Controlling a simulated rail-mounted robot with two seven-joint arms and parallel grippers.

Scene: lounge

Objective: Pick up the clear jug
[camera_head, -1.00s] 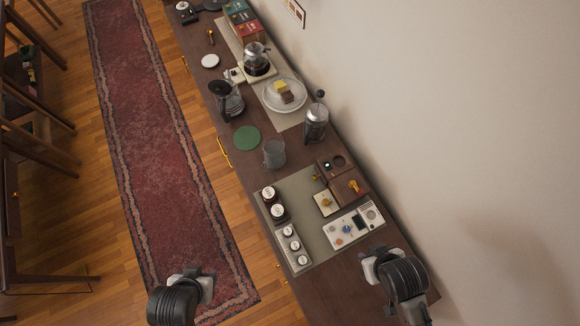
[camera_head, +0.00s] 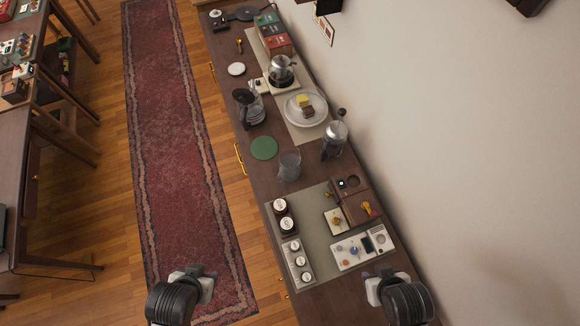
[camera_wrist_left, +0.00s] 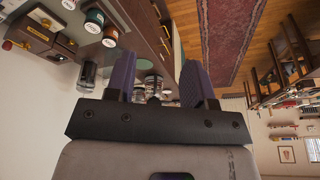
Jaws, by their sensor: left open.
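The clear jug (camera_head: 289,165) looks like a greyish see-through vessel standing upright on the long dark sideboard (camera_head: 262,178), just below a round green mat. My left gripper (camera_head: 207,285) hangs over the rug's near end, left of the sideboard and well short of the jug. In the left wrist view its two purple fingers (camera_wrist_left: 155,80) are apart; small distant items show between them, with nothing clearly held. My right gripper (camera_head: 372,284) is over the sideboard's near right end, apart from the jug; its fingers are too unclear to judge.
A black-handled carafe (camera_head: 249,107) and a metal press pot (camera_head: 335,139) stand near the jug, with the green mat (camera_head: 264,148) beside it. Lidded jars (camera_head: 283,222) and a white control panel (camera_head: 362,248) sit nearer. The wall closes the right side; the rug (camera_head: 178,140) is clear.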

